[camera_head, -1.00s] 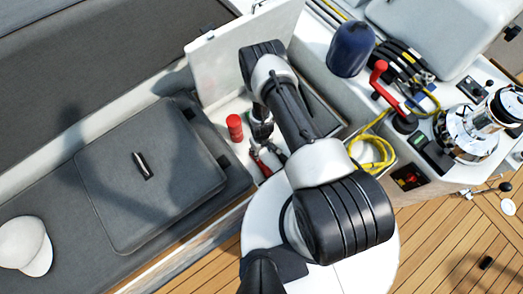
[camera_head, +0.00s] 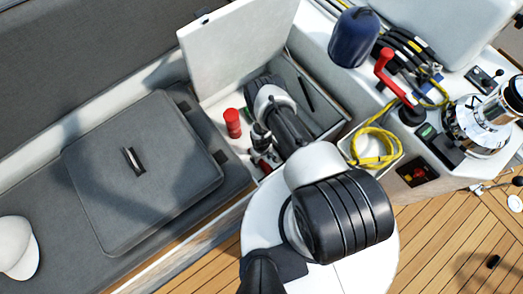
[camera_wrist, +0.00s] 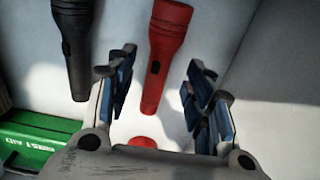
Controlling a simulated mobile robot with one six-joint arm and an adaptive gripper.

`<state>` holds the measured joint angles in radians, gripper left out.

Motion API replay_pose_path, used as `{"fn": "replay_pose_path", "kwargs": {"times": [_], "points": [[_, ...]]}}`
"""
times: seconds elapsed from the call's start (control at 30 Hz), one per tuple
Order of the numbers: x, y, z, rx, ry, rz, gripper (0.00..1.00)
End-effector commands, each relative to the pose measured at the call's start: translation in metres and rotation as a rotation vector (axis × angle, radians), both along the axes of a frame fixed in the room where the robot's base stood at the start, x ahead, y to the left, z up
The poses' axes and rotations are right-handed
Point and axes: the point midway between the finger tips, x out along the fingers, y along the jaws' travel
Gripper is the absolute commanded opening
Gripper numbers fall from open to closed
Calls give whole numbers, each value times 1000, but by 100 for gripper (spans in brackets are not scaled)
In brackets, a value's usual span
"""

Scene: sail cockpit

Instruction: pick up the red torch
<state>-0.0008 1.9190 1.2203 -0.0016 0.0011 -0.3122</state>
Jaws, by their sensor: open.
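The red torch (camera_wrist: 167,45) shows in the wrist view, its wide head at the top and its narrower body with a dark switch pointing down. It lies between my gripper's (camera_wrist: 160,78) two blue-padded fingers, which are apart on either side of it. I cannot tell how far below the fingertips it is. A black torch (camera_wrist: 74,45) lies to the left, outside the left finger. In the head view my gripper (camera_head: 262,140) is down inside the open locker, and my arm hides the red torch there.
A red cylinder (camera_head: 232,123) stands at the locker's left side. A green box (camera_wrist: 35,138) lies at the lower left in the wrist view. The raised locker lid (camera_head: 235,45) stands behind my arm. Yellow rope (camera_head: 372,145) and a winch (camera_head: 475,125) are to the right.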

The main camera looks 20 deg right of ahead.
Motion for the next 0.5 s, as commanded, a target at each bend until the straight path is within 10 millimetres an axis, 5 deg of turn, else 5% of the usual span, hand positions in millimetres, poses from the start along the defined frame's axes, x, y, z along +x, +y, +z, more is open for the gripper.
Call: {"fn": "replay_pose_path", "kwargs": {"times": [0.2,0.5], "points": [[-2,0,-35,0,1,0,48],[-2,0,-37,0,1,0,48]]}}
